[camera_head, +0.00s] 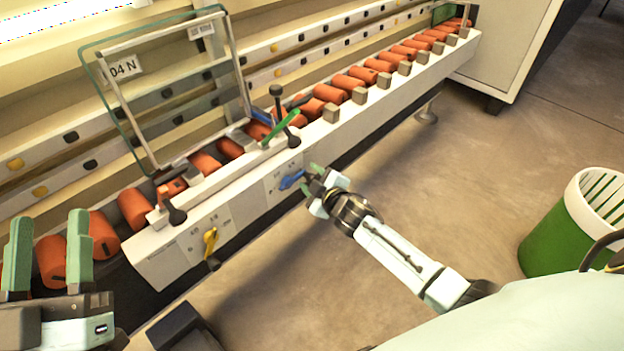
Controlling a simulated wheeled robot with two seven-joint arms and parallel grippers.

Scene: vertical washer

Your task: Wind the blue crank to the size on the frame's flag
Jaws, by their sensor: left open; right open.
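The blue crank (291,180) sits on the front face of the white machine rail, right of the yellow crank (211,243). My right gripper (311,178) is at the blue crank's right end, with its fingers close around or beside the handle; I cannot tell whether they touch. It is open. My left gripper (51,250) is open and empty at the lower left, in front of the orange rollers. The scale marks by the crank are too small to read.
Orange rollers (133,208) line the rail. Black-knobbed levers (277,92) and a green lever (281,128) rise near the blue crank. A green and white bin (569,226) stands at the right. The floor between is clear.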

